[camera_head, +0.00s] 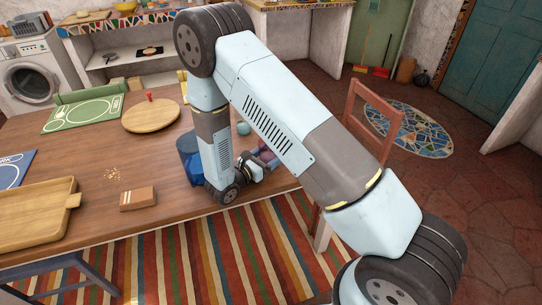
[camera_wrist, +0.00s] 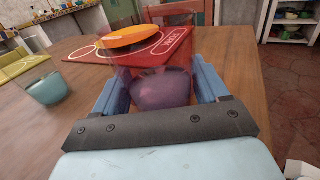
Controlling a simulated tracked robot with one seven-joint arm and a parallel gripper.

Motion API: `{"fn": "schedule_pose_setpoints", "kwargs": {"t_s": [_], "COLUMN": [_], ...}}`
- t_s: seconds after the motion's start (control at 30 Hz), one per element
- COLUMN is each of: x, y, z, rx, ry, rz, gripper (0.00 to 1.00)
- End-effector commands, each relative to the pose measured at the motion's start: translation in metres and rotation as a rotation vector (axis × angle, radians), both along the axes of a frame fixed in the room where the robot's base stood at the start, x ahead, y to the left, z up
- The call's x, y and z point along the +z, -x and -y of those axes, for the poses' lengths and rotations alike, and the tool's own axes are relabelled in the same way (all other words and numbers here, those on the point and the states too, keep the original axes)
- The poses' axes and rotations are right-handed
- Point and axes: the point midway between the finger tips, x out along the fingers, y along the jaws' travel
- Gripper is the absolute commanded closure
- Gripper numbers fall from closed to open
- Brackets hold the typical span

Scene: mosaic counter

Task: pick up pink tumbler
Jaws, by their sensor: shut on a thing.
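In the wrist view the pink tumbler (camera_wrist: 163,90), a see-through pinkish-purple cup, sits between the two blue fingers of my gripper (camera_wrist: 160,88). The fingers are shut on it, one on each side. Its lower part is hidden behind the dark gripper bar. In the head view my gripper is low over the right part of the wooden table, largely hidden by my arm. A small pinkish-purple patch shows there beside the fingers. I cannot tell whether the tumbler touches the table.
A teal cup (camera_wrist: 47,88) stands to the left in the wrist view. Behind the tumbler lies a red mat (camera_wrist: 177,44) with an orange plate (camera_wrist: 126,36). In the head view a brown box (camera_head: 138,199) and a wooden tray (camera_head: 35,225) lie left. A red chair (camera_head: 372,118) stands at the table's right.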

Motion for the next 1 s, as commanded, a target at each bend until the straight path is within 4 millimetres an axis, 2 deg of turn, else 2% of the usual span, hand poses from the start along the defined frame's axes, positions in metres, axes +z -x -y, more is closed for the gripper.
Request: {"fn": "schedule_pose_setpoints", "kwargs": {"t_s": [0.03,0.3,0.37,0.73,0.93,1.0], "x": [0.0,0.0,0.0,0.007,0.034,0.047], "y": [0.0,0.0,0.0,0.0,0.0,0.011], "z": [0.0,-0.001,-0.001,-0.001,-0.001,-0.009], "rx": [0.001,0.001,0.001,0.001,0.002,0.005], "ry": [-0.001,-0.001,0.0,-0.001,-0.003,-0.003], "rz": [-0.001,-0.001,0.0,0.001,0.003,0.002], "gripper": [0.4,0.66,0.7,0.7,0.7,0.7]}}
